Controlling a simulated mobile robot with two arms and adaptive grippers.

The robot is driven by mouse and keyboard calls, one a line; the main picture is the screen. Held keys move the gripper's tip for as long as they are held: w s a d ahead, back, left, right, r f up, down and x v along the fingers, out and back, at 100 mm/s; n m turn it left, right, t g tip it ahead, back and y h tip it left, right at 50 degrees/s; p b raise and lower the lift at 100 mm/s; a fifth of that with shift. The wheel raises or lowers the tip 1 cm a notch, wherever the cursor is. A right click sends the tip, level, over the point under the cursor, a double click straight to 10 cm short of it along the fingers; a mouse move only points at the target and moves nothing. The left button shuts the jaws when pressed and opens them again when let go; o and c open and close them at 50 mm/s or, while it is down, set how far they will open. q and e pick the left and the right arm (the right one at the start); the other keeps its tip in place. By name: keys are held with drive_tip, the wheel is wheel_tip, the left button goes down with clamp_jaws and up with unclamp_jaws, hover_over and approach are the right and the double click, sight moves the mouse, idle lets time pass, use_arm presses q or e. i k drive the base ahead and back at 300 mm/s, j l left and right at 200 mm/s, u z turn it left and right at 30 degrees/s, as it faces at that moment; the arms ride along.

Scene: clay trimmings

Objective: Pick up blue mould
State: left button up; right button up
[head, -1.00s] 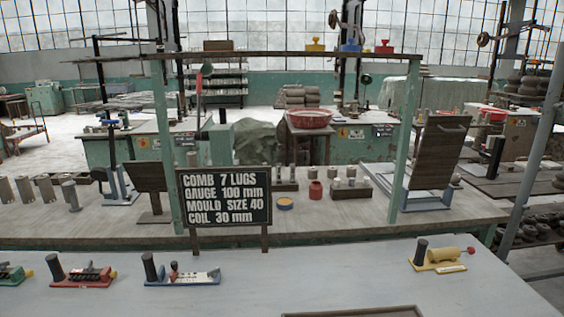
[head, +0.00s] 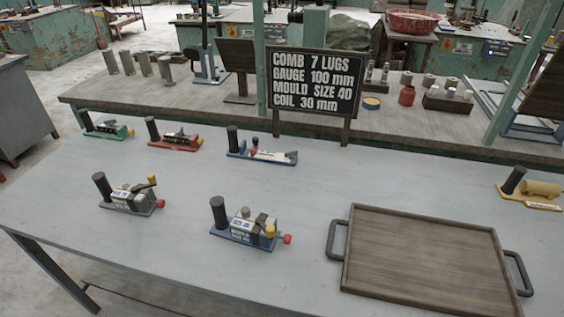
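A blue-based device (head: 240,238) with a black upright handle, a pale labelled block, a yellow knob and a red end knob stands near the front middle of the pale table. A similar grey-based device (head: 128,203) stands to its left. Another blue-based device (head: 262,155), flatter and with a black handle, stands at the table's back edge. I cannot read labels that tell which is the mould. Neither of my grippers is in view.
A wooden tray (head: 352,238) with two dark handles lies empty at the front right of the pale table (head: 70,205). Green (head: 103,131), red (head: 172,145) and yellow (head: 530,200) devices stand near the back and right. A black sign (head: 315,83) stands behind; the table's middle is clear.

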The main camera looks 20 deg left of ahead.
sight(242, 229)
drive_tip(key=k+u, duration=0.2)
drive_tip(key=k, duration=0.8)
